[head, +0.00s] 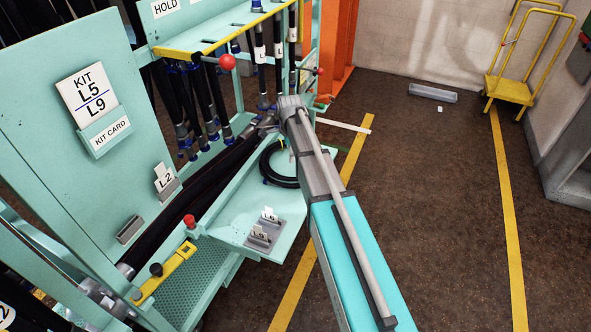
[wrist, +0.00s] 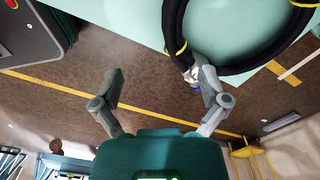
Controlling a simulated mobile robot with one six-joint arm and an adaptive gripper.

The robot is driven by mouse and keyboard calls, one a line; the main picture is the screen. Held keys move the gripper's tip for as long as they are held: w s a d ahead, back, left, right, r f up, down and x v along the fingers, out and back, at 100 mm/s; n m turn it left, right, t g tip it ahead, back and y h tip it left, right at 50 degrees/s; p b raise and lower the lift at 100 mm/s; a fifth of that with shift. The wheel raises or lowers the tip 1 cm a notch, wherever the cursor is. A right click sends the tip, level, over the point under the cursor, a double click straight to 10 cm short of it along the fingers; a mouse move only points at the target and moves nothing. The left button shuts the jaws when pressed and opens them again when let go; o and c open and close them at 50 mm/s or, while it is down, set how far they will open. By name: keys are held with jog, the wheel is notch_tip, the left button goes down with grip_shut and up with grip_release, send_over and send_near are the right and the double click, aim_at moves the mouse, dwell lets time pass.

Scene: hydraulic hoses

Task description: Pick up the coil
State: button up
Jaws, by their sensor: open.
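The coil (head: 268,174) is a black hose ring with yellow ties, lying on a mint-green tray (head: 225,215) in the head view. My arm hides part of its right side. In the wrist view the coil (wrist: 172,22) fills the upper right, with a metal end fitting and a bit of blue at its lower left. My gripper (wrist: 160,74) is open, with nothing between its fingers. Its right finger overlaps the coil's fitting in the picture; I cannot tell whether they touch.
Black hoses (head: 205,95) hang from the rack beside my gripper, and thick hoses (head: 190,195) run along the left. A red knob (head: 228,62) sticks out from the rack. Brown floor on the right is mostly free; a yellow cart (head: 512,88) stands far back.

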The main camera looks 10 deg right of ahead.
aim_at(290, 176)
jog(key=shift+w+d+f+m+b, duration=0.1)
jog(key=shift+w+f+m+b, duration=0.1)
jog(key=shift+w+f+m, duration=0.3)
jog(key=shift+w+a+f+m+b, duration=0.1)
jog(key=shift+w+f+m+b, duration=0.15)
jog(key=shift+w, duration=0.3)
jog(key=shift+w+d+f+m+b, duration=0.1)
jog(key=shift+w+f+m+b, duration=0.15)
jog(key=shift+w+m, duration=0.25)
jog(key=shift+f, duration=0.1)
notch_tip(290, 176, down, 8)
jog(key=b, duration=0.8)
jog(key=shift+f, duration=0.25)
jog(key=shift+f+b, duration=0.1)
jog(key=shift+b, duration=0.2)
jog(key=shift+s+f+b, duration=0.2)
jog(key=shift+f+b, duration=2.3)
jog(key=shift+b, duration=0.05)
jog(key=shift+c, duration=0.2)
grip_shut()
